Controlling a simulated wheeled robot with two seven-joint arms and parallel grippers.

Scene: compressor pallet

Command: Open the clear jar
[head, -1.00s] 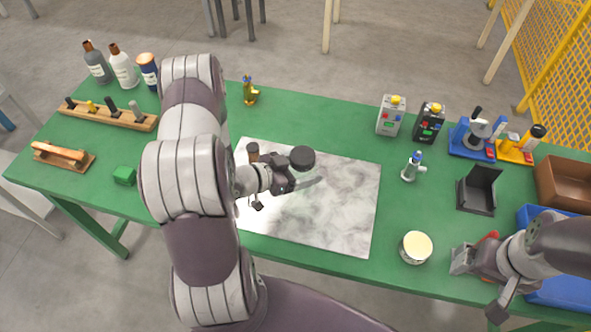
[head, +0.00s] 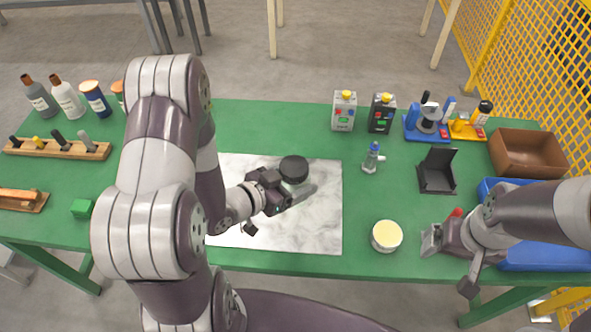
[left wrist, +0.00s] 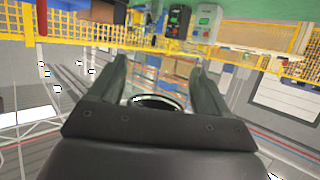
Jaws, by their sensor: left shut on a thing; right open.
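The clear jar shows mainly by its round black lid (head: 294,168), over the marbled mat. Its see-through body is hard to make out in the head view. My left gripper (head: 296,194) is shut on the jar, its fingers just below the lid in the picture. In the left wrist view, a dark ellipse with a pale rim (left wrist: 158,102) shows between the two fingers; I cannot tell whether this is the lid or the base. My right gripper (head: 430,240) is open and empty at the table's front right, apart from the jar.
A cream-topped round tin (head: 387,236) stands between the mat (head: 325,225) and my right gripper. Bottles stand at far left.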

